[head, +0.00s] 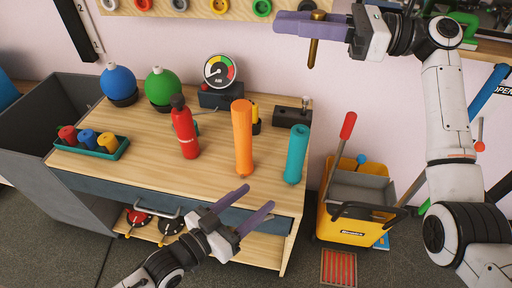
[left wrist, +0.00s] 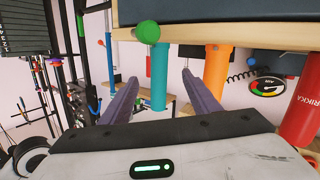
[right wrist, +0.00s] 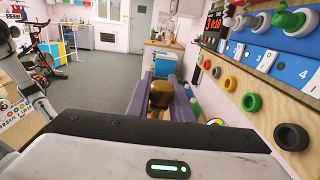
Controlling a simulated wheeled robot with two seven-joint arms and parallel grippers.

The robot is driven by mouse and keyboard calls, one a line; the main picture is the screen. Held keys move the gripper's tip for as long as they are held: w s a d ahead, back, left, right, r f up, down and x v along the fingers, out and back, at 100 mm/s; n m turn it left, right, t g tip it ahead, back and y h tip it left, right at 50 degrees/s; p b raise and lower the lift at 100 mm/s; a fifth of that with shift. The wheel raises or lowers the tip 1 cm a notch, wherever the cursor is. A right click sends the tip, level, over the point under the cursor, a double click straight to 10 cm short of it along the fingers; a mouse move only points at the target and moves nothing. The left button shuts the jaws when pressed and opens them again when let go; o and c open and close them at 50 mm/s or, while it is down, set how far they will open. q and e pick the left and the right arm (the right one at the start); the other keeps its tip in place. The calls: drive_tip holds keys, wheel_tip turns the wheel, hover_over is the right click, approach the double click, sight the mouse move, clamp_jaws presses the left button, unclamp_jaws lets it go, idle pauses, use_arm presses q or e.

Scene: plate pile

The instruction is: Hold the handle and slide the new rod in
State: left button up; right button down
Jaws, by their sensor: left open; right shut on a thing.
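My right gripper (head: 290,22) is high above the back of the table, shut on a brass-coloured rod (head: 313,52) that hangs point down. The rod's rounded top also shows between the fingers in the right wrist view (right wrist: 160,94). My left gripper (head: 259,197) is open and empty at the table's front edge. A teal cylinder (head: 296,154) stands upright near the table's right end, and a taller orange cylinder (head: 242,140) stands to its left. In the left wrist view the teal cylinder (left wrist: 160,72) appears beyond and between the open fingers, apart from them.
A red bottle (head: 185,132), a gauge (head: 219,71), blue and green balls and a green tray (head: 115,152) stand on the wooden table. A dark block (head: 291,117) with a small upright metal part is at its back right. A yellow mop bucket (head: 342,228) stands right of the table.

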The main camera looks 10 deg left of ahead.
sight(290, 162)
use_arm(q)
drive_tip(key=w+r+m, duration=0.1)
drive_tip(key=w+d+r+m+h, duration=0.1)
drive_tip(key=w, duration=0.1)
drive_tip(key=shift+r+m+t+h, duration=0.3)
drive_tip(key=shift+r+m, duration=0.05)
drive_tip(key=shift+m, duration=0.05)
drive_tip(key=x, duration=1.1)
drive_tip(key=shift+w+d, duration=0.1)
drive_tip(key=shift+d, duration=0.05)
drive_tip(key=shift+f, duration=0.1)
drive_tip(key=c, duration=1.4)
use_arm(e)
wheel_tip(290, 162, down, 9)
drive_tip(key=w+m+t+h, duration=0.2)
drive_tip(key=m+t, duration=0.4)
drive_tip(key=t, duration=0.3)
drive_tip(key=shift+d, duration=0.4)
